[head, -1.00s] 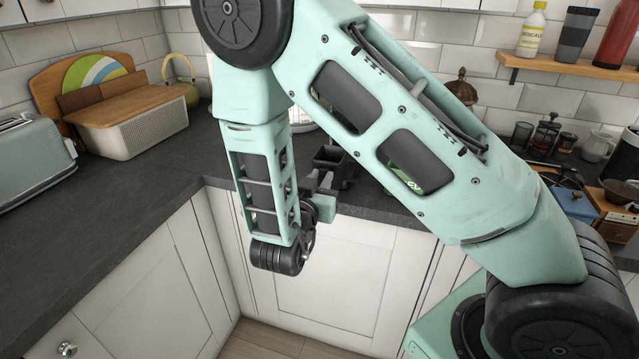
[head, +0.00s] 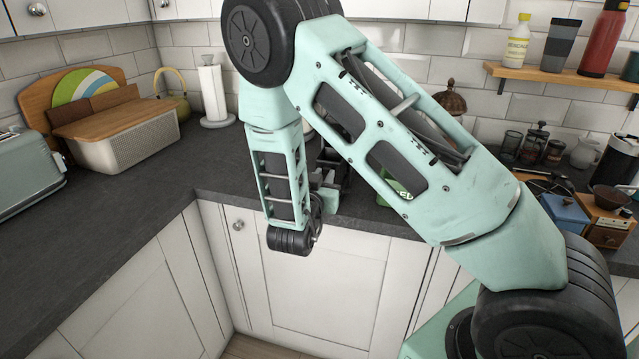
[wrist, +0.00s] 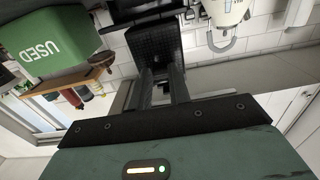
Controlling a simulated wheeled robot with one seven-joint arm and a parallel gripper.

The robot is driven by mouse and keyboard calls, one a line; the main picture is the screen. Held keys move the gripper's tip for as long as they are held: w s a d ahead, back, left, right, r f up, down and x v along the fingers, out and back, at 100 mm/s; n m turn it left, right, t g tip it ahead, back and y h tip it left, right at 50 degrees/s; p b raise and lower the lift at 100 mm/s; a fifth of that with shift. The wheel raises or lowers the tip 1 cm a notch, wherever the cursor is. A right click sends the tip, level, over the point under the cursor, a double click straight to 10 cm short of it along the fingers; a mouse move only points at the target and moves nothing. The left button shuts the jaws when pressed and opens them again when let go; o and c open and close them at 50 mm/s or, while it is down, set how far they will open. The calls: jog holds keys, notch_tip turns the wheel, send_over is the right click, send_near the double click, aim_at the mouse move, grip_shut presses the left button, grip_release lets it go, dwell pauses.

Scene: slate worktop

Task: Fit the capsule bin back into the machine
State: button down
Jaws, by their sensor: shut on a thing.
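My gripper (wrist: 161,85) is shut on the dark capsule bin (wrist: 150,45), whose black, textured body fills the top middle of the wrist view. My arm hides that area in the head view.
A green box marked USED (wrist: 50,45) is left of the bin in the wrist view; part of it shows behind my arm (head: 396,190). A paper towel holder (head: 213,92), bread bin (head: 120,140) and toaster (head: 28,172) stand left. The counter's left stretch (head: 130,205) is clear.

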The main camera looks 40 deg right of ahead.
aim_at(335, 157)
jog(key=shift+b+x, duration=0.65)
jog(key=shift+x, duration=3.75)
jog(key=shift+w+d+f+b, duration=0.1)
jog(key=shift+f+b, duration=0.1)
jog(key=shift+b, duration=0.15)
jog(key=c, duration=1.2)
grip_release()
jog(key=shift+c, duration=0.2)
